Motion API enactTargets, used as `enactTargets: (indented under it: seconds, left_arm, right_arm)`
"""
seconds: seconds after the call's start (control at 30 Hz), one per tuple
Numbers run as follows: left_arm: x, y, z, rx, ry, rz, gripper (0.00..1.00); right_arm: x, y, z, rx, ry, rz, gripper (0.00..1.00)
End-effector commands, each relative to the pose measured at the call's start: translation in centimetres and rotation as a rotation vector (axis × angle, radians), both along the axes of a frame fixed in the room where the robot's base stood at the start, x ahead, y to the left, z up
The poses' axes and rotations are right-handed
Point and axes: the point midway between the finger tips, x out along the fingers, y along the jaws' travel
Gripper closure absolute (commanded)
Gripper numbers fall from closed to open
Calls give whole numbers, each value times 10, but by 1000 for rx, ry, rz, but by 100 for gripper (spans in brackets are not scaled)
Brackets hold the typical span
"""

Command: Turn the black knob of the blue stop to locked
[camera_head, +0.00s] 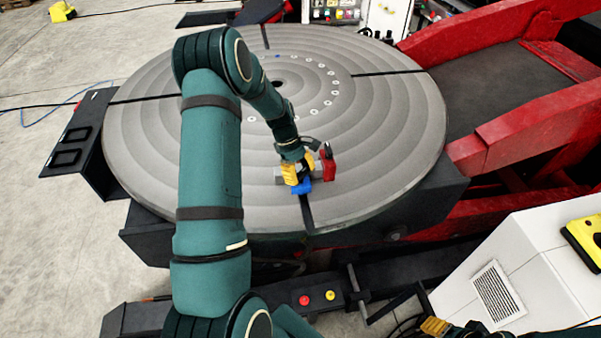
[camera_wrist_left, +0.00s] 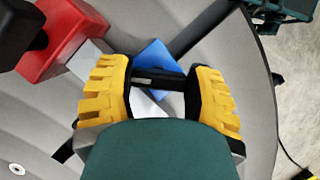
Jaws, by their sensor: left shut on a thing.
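The blue stop (camera_head: 302,188) sits near the front edge of the round grey turntable, at its dark slot. In the left wrist view the blue stop (camera_wrist_left: 158,56) lies just beyond my fingers. Its black knob (camera_wrist_left: 157,80) shows as a dark bar between the yellow fingertips. My left gripper (camera_head: 296,172) is over the stop, and in the wrist view the left gripper (camera_wrist_left: 160,88) is shut on the knob. My fingers and palm hide part of the knob and stop, and I cannot read any locked mark. My right gripper (camera_head: 436,326) shows only in part at the bottom.
A red stop (camera_head: 328,166) with a black top stands close to the right of my left gripper, beside a grey block. The turntable (camera_head: 390,120) is largely clear. Red frame beams (camera_head: 540,125) rise at the right. A white cabinet (camera_head: 500,265) stands at lower right.

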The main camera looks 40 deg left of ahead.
Motion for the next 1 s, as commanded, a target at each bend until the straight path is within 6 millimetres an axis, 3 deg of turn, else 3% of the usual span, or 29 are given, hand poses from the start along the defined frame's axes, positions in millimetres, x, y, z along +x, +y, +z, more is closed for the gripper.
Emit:
enactTargets:
  seconds: [1.0]
  left_arm:
    - [1,0,1,1,-1,-705,82]
  right_arm:
    - [0,1,-11,-2,0,0,53]
